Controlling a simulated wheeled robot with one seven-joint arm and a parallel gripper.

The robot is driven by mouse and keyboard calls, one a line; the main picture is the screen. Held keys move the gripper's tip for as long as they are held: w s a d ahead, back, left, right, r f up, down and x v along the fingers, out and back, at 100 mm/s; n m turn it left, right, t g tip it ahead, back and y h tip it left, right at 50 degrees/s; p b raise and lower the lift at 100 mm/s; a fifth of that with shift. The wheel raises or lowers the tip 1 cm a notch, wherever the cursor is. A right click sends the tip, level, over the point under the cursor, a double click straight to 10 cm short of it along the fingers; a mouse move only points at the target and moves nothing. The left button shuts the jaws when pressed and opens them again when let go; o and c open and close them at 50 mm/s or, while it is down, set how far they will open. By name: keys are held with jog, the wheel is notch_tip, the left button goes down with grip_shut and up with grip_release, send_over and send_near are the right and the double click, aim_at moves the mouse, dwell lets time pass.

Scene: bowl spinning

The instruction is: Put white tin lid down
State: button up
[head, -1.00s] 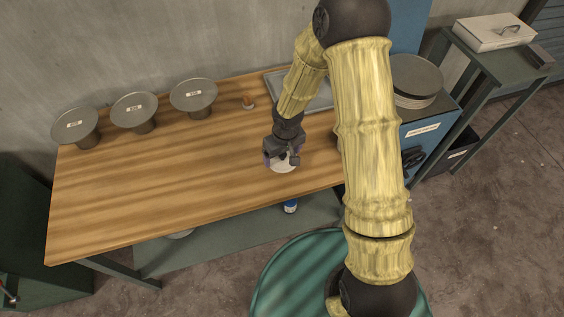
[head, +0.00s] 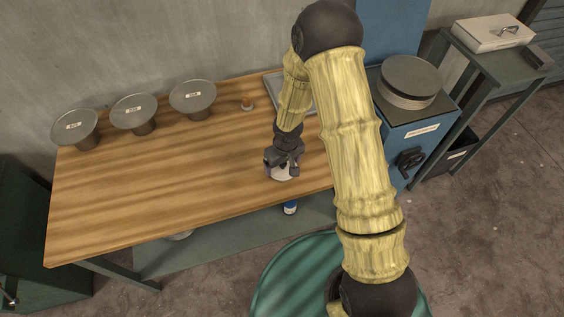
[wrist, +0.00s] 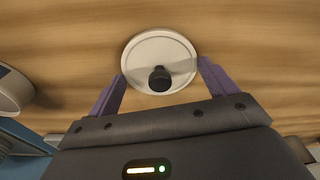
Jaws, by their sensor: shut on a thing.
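In the head view the lid (head: 280,174) shows partly under my gripper (head: 284,166), near the front edge of the wooden table (head: 150,190). In the wrist view the purple fingers of my gripper (wrist: 161,72) are at opposite sides of the lid's rim, shut on it. The lid is over the tabletop; I cannot tell whether it touches the wood.
Several grey round-topped stands (head: 194,96) line the back left. A blue cabinet (head: 420,140) with a round dark-topped stack (head: 408,80) stands right. The table's left and middle are clear.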

aim_at(285, 171)
jog(key=shift+f, duration=0.25)
jog(key=o, duration=0.8)
jog(key=shift+r, duration=0.1)
notch_tip(285, 171, up, 12)
jog(key=s+p, duration=0.1)
jog(key=shift+d, duration=0.3)
jog(key=shift+s+r, duration=0.1)
jog(key=s+d+r+m+t, duration=0.1)
jog(key=s+d+r+m, duration=0.4)
jog(key=s+d+r, duration=0.6)
jog(key=shift+d+r+h, duration=0.25)
jog(key=shift+d+h, duration=0.05)
jog(key=shift+d, duration=0.45)
